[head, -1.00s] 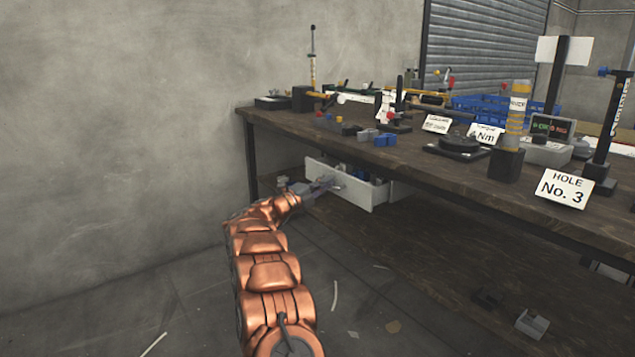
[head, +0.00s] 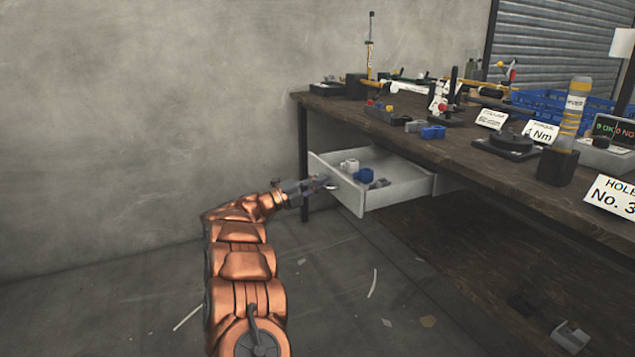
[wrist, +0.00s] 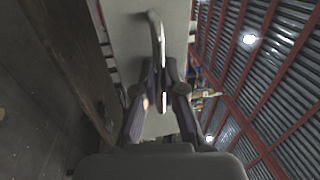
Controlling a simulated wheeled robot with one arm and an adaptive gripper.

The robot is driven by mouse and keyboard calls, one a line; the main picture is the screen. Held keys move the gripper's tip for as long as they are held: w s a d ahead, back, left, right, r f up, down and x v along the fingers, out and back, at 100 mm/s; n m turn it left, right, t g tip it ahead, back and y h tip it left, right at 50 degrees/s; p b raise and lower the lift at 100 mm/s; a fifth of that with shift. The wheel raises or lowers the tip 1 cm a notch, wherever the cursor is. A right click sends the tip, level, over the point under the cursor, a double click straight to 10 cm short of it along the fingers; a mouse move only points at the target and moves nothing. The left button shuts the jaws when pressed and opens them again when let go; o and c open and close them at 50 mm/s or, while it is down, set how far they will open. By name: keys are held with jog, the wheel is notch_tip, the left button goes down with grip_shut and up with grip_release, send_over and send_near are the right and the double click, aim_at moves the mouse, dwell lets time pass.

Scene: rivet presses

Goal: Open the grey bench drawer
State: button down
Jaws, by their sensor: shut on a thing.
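The grey bench drawer (head: 350,199) hangs under the left end of the workbench and stands pulled well out, its inside open to view. It holds a white piece (head: 348,165), a blue piece (head: 363,175) and some small grey parts (head: 380,184). My gripper (head: 325,184) is at the drawer's front panel, shut on the drawer handle. In the wrist view the pale curved handle (wrist: 156,32) runs down between my fingers (wrist: 160,90), with the drawer front (wrist: 128,45) behind it. The fingers partly hide the handle.
The dark wooden bench top (head: 460,150) carries tools, signs and a blue crate (head: 560,105). A bench leg (head: 303,165) stands just left of the drawer. A lower shelf (head: 450,245) runs beneath. The floor (head: 330,300) in front has only flat scraps.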

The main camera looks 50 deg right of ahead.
dwell(0.3)
jog(key=c, duration=1.5)
grip_release()
jog(key=shift+a, duration=0.1)
jog(key=v, duration=1.2)
jog(key=shift+f, duration=0.15)
